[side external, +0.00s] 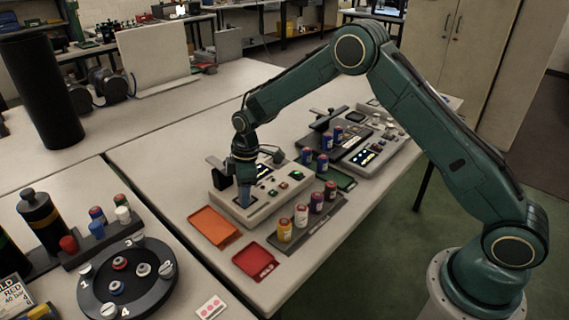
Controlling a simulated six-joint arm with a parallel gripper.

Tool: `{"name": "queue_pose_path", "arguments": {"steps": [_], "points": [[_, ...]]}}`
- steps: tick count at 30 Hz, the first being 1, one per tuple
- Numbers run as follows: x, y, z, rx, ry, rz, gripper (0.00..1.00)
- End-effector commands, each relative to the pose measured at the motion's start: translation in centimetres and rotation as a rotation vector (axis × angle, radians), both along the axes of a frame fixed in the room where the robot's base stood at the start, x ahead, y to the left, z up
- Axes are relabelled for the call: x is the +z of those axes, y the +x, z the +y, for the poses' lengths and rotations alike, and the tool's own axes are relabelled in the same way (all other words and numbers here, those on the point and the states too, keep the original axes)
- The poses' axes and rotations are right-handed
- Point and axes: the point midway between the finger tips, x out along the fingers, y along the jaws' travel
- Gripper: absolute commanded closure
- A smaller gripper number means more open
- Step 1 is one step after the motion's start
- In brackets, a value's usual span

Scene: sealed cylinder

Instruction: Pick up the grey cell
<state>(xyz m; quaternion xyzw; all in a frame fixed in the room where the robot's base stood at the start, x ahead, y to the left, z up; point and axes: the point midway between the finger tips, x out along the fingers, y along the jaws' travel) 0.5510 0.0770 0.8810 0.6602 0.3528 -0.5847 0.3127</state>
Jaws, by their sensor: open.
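My gripper (245,194) points straight down over the left end of a beige bench device (263,206), close to a blue patch on it. Its fingers are small here, and I see no cell held between them.
An orange tray (214,227) and a red tray (255,261) lie left of the rack (318,228). Several blue cells (322,162) stand by a green tray (341,179) behind it. A black round turntable (128,303) sits on the left bench.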

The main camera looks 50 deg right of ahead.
Motion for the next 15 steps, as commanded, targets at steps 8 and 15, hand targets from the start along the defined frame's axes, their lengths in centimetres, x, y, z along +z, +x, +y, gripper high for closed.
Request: {"name": "queue_pose_path", "arguments": {"steps": [8,15], "points": [[0.02,-0.01,-0.01,0.0,0.0,0.0,0.89],[0.04,0.01,0.0,0.0,0.0,0.0,0.98]]}}
